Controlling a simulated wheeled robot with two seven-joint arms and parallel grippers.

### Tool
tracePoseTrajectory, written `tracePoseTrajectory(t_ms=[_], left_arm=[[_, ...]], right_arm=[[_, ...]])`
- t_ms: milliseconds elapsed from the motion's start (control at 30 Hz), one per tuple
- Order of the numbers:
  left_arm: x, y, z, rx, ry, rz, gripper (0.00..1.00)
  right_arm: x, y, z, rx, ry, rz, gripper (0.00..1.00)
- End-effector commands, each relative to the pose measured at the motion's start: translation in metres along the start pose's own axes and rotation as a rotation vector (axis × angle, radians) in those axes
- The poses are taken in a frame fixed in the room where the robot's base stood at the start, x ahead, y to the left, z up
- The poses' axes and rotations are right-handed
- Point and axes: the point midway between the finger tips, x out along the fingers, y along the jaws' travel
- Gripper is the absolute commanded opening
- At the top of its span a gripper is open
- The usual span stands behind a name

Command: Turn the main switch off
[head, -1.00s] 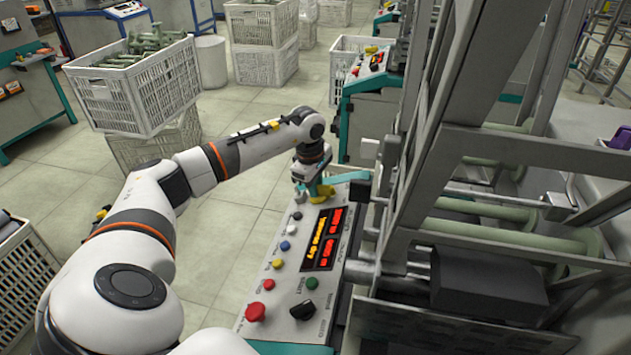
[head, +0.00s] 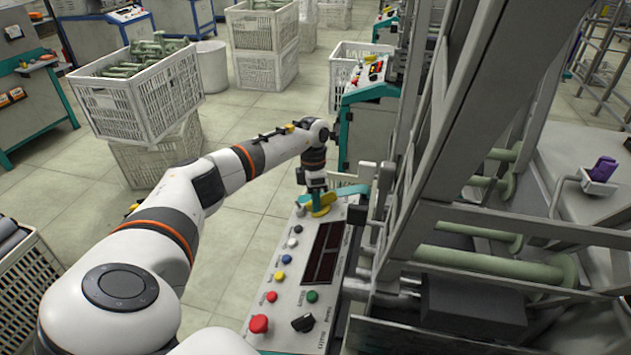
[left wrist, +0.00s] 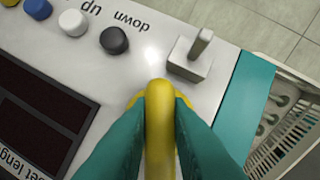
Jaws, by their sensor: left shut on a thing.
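The control panel (head: 287,325) slopes in front of the machine frame in the head view. The yellow main switch (head: 321,212) is at its far end, partly hidden by my left gripper (head: 319,198). In the left wrist view the teal fingers of the left gripper (left wrist: 160,112) are closed on both sides of the switch's yellow handle (left wrist: 157,92). The handle points straight up and down in that picture. The panel's display (head: 324,254) is dark. My right gripper is not in view.
A grey toggle (left wrist: 190,58) stands close beside the fingers. A black button (left wrist: 114,40) is also near. A red mushroom button (head: 259,324) and black knob (head: 303,323) are at the panel's near end. The machine frame (head: 440,150) rises close on the right.

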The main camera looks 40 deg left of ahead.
Motion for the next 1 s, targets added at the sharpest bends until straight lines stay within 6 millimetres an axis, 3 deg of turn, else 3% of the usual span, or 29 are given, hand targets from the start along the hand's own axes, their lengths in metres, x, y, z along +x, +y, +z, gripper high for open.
tracePoseTrajectory(t_ms=[700, 733, 833, 1000], left_arm=[[-0.0021, -0.0011, -0.0001, -0.079, 0.004, 0.028, 0.0], [-0.0021, -0.001, -0.0001, -0.079, 0.004, 0.028, 0.18], [-0.0018, -0.0009, 0.0, -0.079, 0.003, 0.029, 0.35], [-0.001, -0.0006, 0.0, -0.077, 0.002, 0.029, 0.38]], right_arm=[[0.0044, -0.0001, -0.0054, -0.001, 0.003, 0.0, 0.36], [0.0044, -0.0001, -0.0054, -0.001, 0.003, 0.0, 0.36], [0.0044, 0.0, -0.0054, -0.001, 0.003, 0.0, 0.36], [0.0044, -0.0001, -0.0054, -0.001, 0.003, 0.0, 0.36]])
